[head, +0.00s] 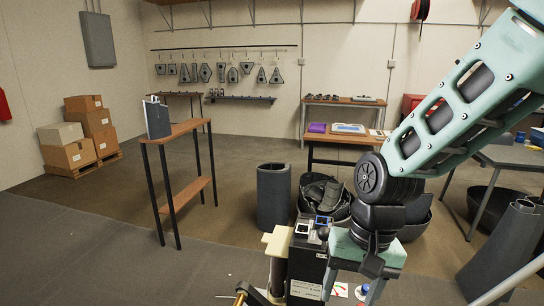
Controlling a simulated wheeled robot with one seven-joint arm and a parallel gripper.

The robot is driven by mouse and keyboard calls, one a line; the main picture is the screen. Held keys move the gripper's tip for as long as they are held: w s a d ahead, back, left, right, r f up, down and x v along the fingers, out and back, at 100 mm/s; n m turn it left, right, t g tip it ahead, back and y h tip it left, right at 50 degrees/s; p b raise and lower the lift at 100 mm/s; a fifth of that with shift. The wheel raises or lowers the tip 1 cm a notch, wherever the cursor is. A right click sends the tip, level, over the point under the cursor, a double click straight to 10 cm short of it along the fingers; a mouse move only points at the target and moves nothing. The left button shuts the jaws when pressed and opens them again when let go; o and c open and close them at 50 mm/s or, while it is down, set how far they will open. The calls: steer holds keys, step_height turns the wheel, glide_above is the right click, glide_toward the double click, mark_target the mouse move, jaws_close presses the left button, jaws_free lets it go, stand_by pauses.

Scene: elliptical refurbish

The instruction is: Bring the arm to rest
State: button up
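My arm comes in from the upper right, and its teal and black links bend down at a black wrist. My gripper (352,289) hangs at the bottom centre-right and points down. Its two teal fingers are spread apart, with nothing visible held between them. The fingertips run close to the bottom edge of the view. The gripper is just to the right of a black box with a label (306,262), and I cannot tell whether they touch.
A grey cylinder (273,197) and black bins (325,192) stand behind the gripper. Cardboard boxes (75,153) sit far left. Open floor (110,225) lies left.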

steer(key=s+r+n+h, duration=0.1)
steer(key=s+r+n, duration=0.2)
steer(key=s+n, duration=0.6)
steer(key=s, duration=0.5)
steer(key=shift+d+r+t, duration=0.25)
steer(key=shift+d+t, duration=0.15)
